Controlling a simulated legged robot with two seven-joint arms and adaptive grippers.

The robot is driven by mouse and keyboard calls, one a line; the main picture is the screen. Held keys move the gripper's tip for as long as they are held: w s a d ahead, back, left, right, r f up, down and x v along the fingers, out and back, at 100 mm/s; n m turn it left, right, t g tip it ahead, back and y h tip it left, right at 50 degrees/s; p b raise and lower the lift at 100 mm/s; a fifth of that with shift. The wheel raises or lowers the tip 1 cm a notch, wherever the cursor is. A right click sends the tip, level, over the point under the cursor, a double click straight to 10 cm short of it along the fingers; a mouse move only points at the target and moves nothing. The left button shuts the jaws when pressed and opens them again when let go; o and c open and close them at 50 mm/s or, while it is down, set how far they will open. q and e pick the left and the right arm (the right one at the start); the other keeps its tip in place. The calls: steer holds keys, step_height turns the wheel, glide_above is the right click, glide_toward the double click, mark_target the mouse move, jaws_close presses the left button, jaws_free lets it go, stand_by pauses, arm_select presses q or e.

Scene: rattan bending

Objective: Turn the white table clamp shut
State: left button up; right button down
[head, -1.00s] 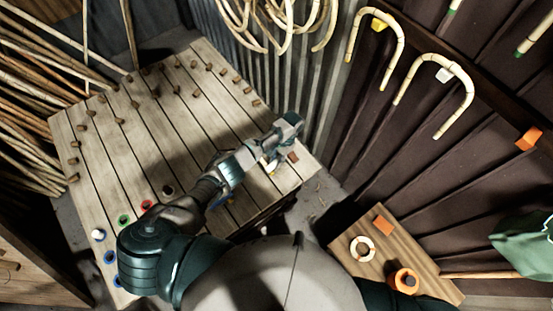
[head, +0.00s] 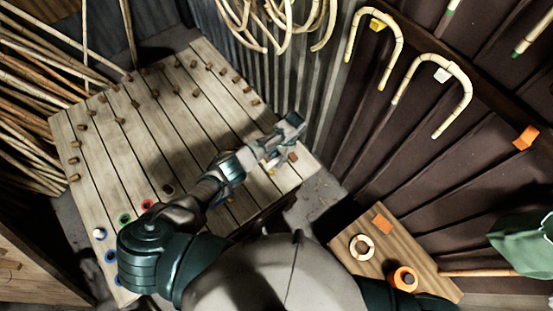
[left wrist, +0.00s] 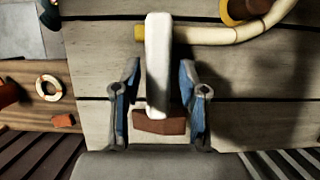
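The white table clamp (left wrist: 158,60) shows in the left wrist view as an upright white bar, with a brown block (left wrist: 160,123) at its lower end. My left gripper (left wrist: 160,85) is open, with one blue-padded finger on each side of the bar and a gap on both sides. A pale rattan cane (left wrist: 205,35) with a yellow end passes by the clamp and curves up to the right. In the head view my left gripper (head: 284,150) is over the right corner of the slatted table (head: 110,155) and hides most of the clamp. My right gripper is not in view.
Several wooden pegs stand on the table, and coloured rings lie near its left edge. A small wooden bench (head: 345,232) at right carries a cream ring (head: 353,246), an orange ring (head: 396,279) and an orange block (head: 382,223). Bent canes hang on the dark wall.

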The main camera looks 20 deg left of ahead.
arm_select(q)
steer(key=shift+s+f, duration=0.1)
steer(key=shift+f, duration=0.05)
steer(key=v, duration=1.2)
stand_by(0.3)
